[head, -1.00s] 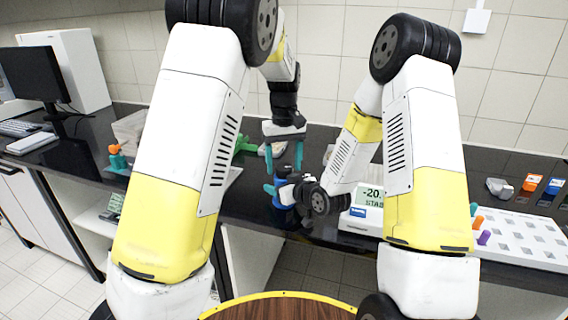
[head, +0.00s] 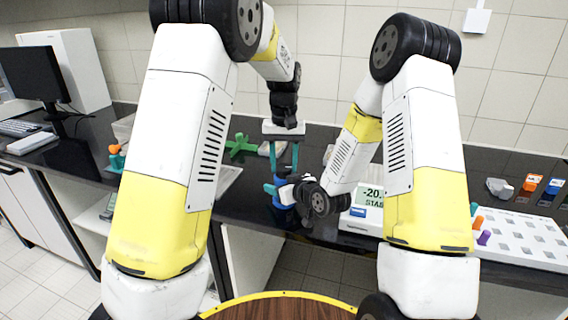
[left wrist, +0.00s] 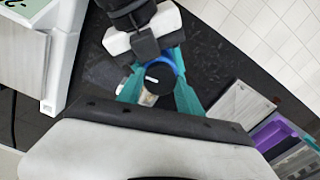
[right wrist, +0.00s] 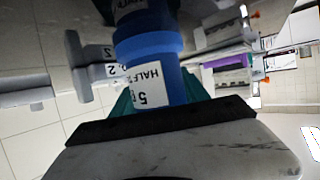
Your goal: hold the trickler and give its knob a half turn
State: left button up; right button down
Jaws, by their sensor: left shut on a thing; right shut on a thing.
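The trickler (head: 280,203) is a blue cylinder near the bench's front edge in the head view. In the right wrist view its blue body (right wrist: 150,45) carries a white label reading "HALF" and "5". My right gripper (right wrist: 160,98) is shut around this body, with teal fingers on either side. My left gripper (head: 284,174) points down from above at the trickler's top. In the left wrist view its teal fingers (left wrist: 158,92) are shut around the dark round knob (left wrist: 158,77), with a blue ring behind it. The exact finger contact is partly hidden.
A balance (head: 372,198) with a lit display stands right of the trickler, close to my right arm. A white rack (head: 520,240) with coloured plugs is at the far right. A green cross-shaped object (head: 241,146) lies behind left. A monitor (head: 35,75) stands far left.

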aim_at(284, 166)
pick_arm(q)
jog(key=o, duration=1.4)
notch_tip(284, 166, up, 12)
